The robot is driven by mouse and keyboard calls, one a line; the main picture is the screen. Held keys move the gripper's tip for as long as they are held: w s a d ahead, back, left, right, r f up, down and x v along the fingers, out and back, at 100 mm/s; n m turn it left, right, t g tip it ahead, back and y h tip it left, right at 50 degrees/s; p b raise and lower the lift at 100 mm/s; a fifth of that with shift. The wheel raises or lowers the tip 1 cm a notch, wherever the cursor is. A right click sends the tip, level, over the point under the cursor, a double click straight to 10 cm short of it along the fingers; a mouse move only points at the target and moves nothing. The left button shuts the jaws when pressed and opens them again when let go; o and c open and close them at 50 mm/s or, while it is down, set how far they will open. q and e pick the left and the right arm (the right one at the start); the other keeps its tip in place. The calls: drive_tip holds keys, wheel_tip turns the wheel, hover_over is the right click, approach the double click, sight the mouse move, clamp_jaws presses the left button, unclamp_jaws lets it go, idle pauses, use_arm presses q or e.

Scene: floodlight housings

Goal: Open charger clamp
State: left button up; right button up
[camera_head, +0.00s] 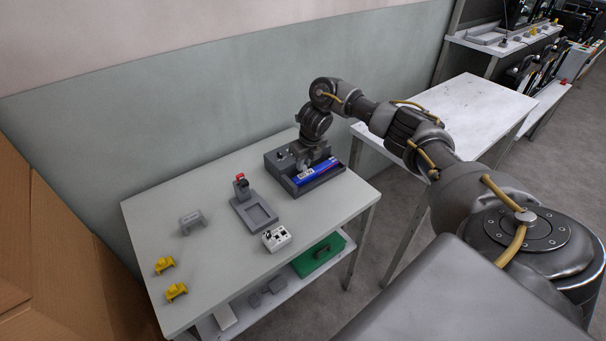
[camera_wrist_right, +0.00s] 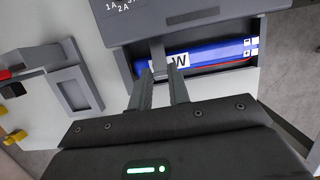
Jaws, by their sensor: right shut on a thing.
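The charger (camera_head: 275,164) is a dark grey box at the back right of the near table. It also shows in the wrist view (camera_wrist_right: 190,18), with "1A 2A" markings. A blue battery pack (camera_head: 322,171) with a white label lies in its front tray, and it also shows in the wrist view (camera_wrist_right: 210,54). The charger clamp (camera_wrist_right: 157,51) is a small grey bar reaching from the box over the pack. My right gripper (camera_wrist_right: 160,77) is shut on the clamp's end, the fingertips partly covering it and the pack's label. My left gripper is out of view.
Left of the charger is a grey fixture (camera_head: 242,209) with a rectangular recess and a red-topped part. A white box (camera_head: 276,238), a grey bracket (camera_head: 190,221) and two yellow pieces (camera_head: 165,265) stand on the table. The table's front right corner is clear.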

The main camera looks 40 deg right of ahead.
drive_tip(key=shift+w+r, duration=0.1)
drive_tip(key=shift+w+r, duration=0.2)
drive_tip(key=shift+w, duration=0.1)
drive_tip(key=shift+w+r, duration=0.15)
drive_tip(key=shift+w, duration=0.35)
idle(0.3)
